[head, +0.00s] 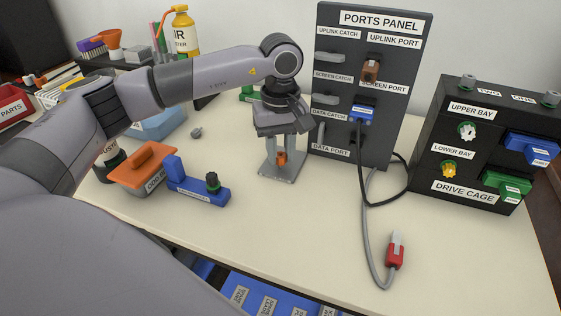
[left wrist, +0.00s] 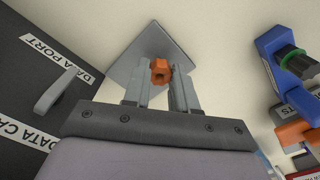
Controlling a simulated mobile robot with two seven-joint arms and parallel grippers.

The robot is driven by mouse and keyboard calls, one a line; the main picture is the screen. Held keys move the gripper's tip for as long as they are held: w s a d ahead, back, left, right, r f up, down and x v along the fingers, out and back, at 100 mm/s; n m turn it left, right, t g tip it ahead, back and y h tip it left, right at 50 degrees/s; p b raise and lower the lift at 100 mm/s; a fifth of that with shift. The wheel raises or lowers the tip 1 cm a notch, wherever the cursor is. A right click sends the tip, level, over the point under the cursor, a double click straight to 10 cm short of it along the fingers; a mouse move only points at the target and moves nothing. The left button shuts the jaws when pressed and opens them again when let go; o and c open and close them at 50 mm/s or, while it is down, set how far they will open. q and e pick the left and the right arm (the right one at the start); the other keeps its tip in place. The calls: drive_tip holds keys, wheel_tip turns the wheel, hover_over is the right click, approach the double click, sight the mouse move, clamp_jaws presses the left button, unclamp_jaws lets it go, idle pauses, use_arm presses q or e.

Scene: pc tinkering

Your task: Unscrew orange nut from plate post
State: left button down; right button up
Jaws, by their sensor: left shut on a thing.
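The orange nut (head: 281,157) sits low over the grey metal plate (head: 283,177), which lies on the table in front of the ports panel. My left gripper (head: 281,154) points down at it and is shut on the nut. In the left wrist view the nut (left wrist: 160,71) shows at the tips of the two grey fingers, over the tilted square of the plate (left wrist: 150,42). The post is hidden by the nut and fingers. My right gripper is not in view.
The ports panel (head: 382,22) stands just right of my left gripper. The drive cage (head: 430,158) and a red-ended cable (head: 395,250) are at right. The front table middle is clear.

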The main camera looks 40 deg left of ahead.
use_arm(q)
drive_tip(key=shift+r, duration=0.35)
drive_tip(key=shift+r+p, duration=1.1)
drive_tip(key=shift+r, duration=0.05)
drive_tip(key=shift+r+p, duration=0.6)
drive_tip(key=shift+r, duration=0.25)
